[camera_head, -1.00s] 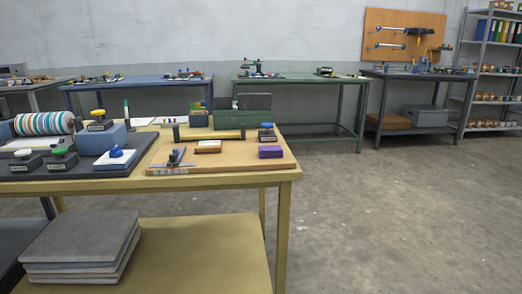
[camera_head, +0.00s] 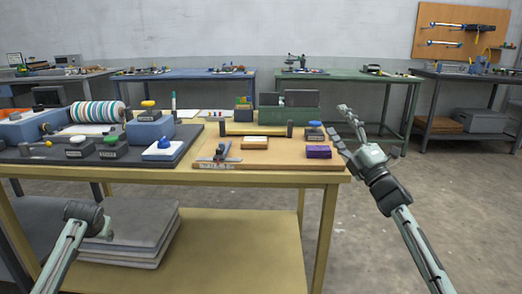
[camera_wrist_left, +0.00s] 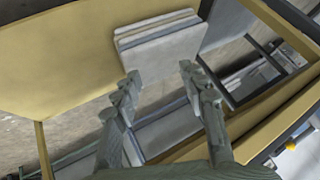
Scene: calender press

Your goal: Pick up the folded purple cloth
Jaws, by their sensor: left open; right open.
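The folded purple cloth (camera_head: 318,152) lies on the right end of the wooden board (camera_head: 270,157) on the yellow table. My right gripper (camera_head: 343,128) is open and empty, just right of the cloth and beyond the table's right edge in the picture, apart from the cloth. My left arm shows at the lower left of the head view, its fingers out of that view. In the left wrist view my left gripper (camera_wrist_left: 158,85) is open and empty, with the stack of grey slabs (camera_wrist_left: 160,45) beyond its fingertips.
A blue-handled stamp (camera_head: 314,131) stands behind the cloth. A small brown block (camera_head: 255,142), a metal clamp-like tool (camera_head: 220,154) and a long bar (camera_head: 255,129) share the board. Floor to the right is free.

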